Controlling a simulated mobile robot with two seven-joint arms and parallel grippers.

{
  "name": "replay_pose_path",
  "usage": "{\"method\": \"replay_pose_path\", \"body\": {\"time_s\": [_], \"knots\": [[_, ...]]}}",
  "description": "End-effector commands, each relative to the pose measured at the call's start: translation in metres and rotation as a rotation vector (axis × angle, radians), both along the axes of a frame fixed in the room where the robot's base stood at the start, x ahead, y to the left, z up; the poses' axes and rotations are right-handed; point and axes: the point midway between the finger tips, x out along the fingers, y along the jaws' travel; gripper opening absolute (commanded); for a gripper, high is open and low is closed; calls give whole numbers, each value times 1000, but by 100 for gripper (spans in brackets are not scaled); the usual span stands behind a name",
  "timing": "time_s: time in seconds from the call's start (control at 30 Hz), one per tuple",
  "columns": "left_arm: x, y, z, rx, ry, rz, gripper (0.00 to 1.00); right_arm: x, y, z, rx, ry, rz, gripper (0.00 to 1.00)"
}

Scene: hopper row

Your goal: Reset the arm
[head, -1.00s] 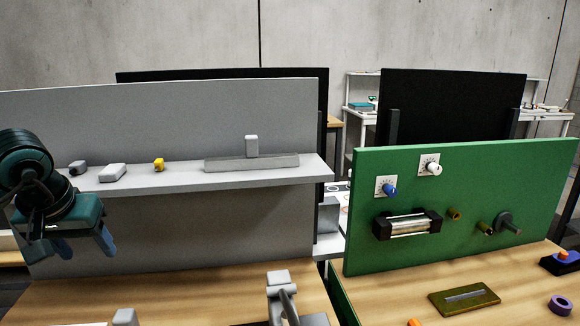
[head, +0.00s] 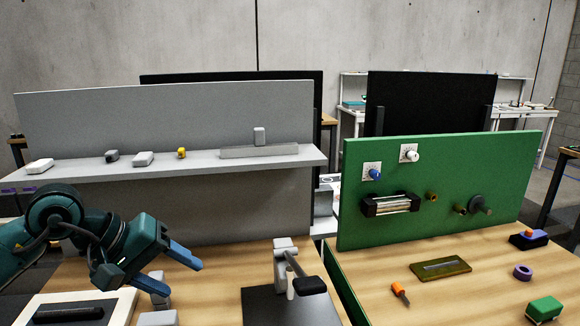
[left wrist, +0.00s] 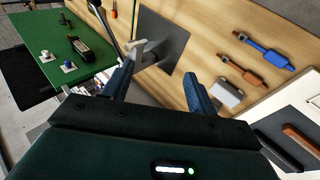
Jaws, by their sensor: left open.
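My left gripper (head: 183,258) is at the lower left in the head view, above the wooden workbench (head: 222,258) and in front of the grey panel (head: 215,195). Its two blue fingers are apart, with nothing between them. In the left wrist view the fingers (left wrist: 158,88) point out over the bench, spread wide. A grey lever fixture (head: 285,256) on a dark plate (head: 268,306) stands to the gripper's right, apart from it. The fixture also shows beyond the fingers in the left wrist view (left wrist: 146,48). My right gripper is not in view.
A grey shelf (head: 200,163) holds small blocks above the bench. A green panel (head: 440,190) with knobs and a crank stands at right. A white tray (head: 125,302) with a dark bar lies at lower left.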

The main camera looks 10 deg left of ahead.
Motion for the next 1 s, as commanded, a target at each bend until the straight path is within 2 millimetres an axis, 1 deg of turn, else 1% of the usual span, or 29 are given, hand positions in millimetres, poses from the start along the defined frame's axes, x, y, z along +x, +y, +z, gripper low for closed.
{"method": "replay_pose_path", "body": {"time_s": [0.03,0.07,0.1,0.13,0.17,0.2,0.27,0.3,0.37,0.4,0.47,0.5,0.57,0.6,0.67,0.7,0.77,0.8,0.83,0.87,0.9,0.97,1.0], "knots": [[-6,-34,-1,-178,42,6,58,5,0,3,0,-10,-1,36],[-10,-52,2,-292,70,16,58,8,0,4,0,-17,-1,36],[-15,-75,8,-447,119,37,58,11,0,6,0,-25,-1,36],[-18,-89,15,-567,163,56,58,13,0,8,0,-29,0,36],[-22,-103,22,-687,213,77,58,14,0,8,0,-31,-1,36],[-26,-116,33,-847,288,111,58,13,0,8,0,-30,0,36],[-29,-129,52,-1087,412,170,58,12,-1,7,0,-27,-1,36],[-29,-133,63,-1245,506,215,58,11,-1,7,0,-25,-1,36],[-27,-132,78,-1479,658,290,58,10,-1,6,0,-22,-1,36],[-23,-127,86,-1632,764,345,58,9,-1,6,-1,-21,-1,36],[-16,-114,91,-1858,932,435,58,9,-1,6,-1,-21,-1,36],[-10,-102,91,-2007,1048,500,58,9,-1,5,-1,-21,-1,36],[-1,-83,83,-2227,1223,603,58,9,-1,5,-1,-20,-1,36],[4,-69,72,-2372,1340,677,58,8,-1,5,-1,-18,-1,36],[10,-47,49,-2587,1514,797,58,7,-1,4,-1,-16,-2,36],[11,-33,30,2473,-1471,-798,58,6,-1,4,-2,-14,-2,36],[8,-16,-5,2210,-1336,-765,58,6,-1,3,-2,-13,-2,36],[3,-6,-31,2042,-1236,-739,58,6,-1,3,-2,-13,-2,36],[-3,0,-52,1921,-1157,-720,58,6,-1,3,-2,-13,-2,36],[-11,5,-73,1802,-1077,-699,58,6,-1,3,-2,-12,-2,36],[-24,9,-100,1658,-973,-672,58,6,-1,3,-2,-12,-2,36],[-44,10,-133,1480,-833,-634,58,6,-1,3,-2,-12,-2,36],[-58,10,-151,1385,-751,-613,58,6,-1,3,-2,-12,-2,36]]}}
